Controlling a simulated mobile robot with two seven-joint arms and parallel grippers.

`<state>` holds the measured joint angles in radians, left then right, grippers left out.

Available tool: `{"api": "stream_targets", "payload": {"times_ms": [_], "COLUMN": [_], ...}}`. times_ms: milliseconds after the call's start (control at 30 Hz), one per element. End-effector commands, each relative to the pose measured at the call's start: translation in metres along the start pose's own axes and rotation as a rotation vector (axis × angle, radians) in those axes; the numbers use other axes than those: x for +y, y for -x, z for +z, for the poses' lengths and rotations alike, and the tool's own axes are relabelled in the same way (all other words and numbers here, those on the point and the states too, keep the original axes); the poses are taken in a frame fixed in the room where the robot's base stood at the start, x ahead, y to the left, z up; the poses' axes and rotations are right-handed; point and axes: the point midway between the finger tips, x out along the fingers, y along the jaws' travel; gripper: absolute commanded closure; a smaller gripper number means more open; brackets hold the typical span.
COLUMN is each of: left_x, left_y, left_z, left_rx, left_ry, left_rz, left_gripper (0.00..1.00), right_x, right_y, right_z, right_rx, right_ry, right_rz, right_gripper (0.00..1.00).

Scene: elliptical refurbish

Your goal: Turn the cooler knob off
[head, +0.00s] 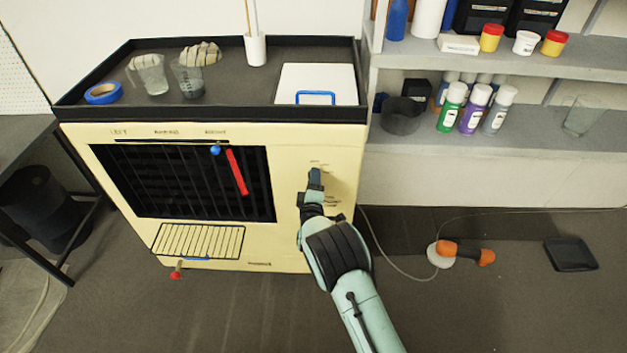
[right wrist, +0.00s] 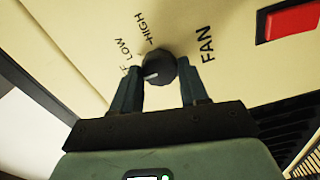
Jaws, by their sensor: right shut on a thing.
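The cooler (head: 285,150) is a cream box with a dark front grille, standing against the wall. Its round black knob (right wrist: 158,68) shows in the right wrist view, on the cream panel beside the printed words FAN, HIGH and LOW. Another label past LOW is partly hidden by a finger. A pale mark on the knob faces lower left; I cannot tell exactly which label it points at. My right gripper (right wrist: 159,88) is shut on the knob, one finger on each side. In the head view my right gripper (head: 315,178) covers the knob. My left gripper is out of view.
A red strip (head: 237,172) lies across the grille, and a red switch (right wrist: 293,20) sits near the knob. The black-rimmed top (head: 235,85) holds cups, blue tape and a white board. Shelves (head: 480,165) with bottles stand at right. A cable and an orange-handled tool (head: 465,252) lie on the floor.

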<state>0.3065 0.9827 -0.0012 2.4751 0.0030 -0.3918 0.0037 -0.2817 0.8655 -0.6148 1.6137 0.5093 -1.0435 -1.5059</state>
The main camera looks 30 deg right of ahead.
Motion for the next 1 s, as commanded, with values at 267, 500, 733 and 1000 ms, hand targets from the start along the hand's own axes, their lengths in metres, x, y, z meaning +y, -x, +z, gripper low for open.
{"api": "stream_targets", "payload": {"times_ms": [267,500,733,1000], "left_x": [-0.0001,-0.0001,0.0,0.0], "left_y": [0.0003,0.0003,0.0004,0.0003], "left_z": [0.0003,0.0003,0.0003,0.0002], "left_rx": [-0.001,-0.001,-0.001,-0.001], "left_ry": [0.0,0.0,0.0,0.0], "left_rz": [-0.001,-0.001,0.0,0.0], "left_gripper": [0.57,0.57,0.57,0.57], "right_x": [0.0002,0.0001,0.0,-0.0004], "right_y": [0.0,0.0,0.0,0.0096], "right_z": [-0.0004,-0.0003,-0.0001,-0.0008], "right_rx": [0.001,0.001,0.0,0.001], "right_ry": [0.016,0.016,0.015,0.013], "right_rz": [0.001,0.001,0.0,-0.002], "right_gripper": [0.87,0.5,0.31,0.31]}}
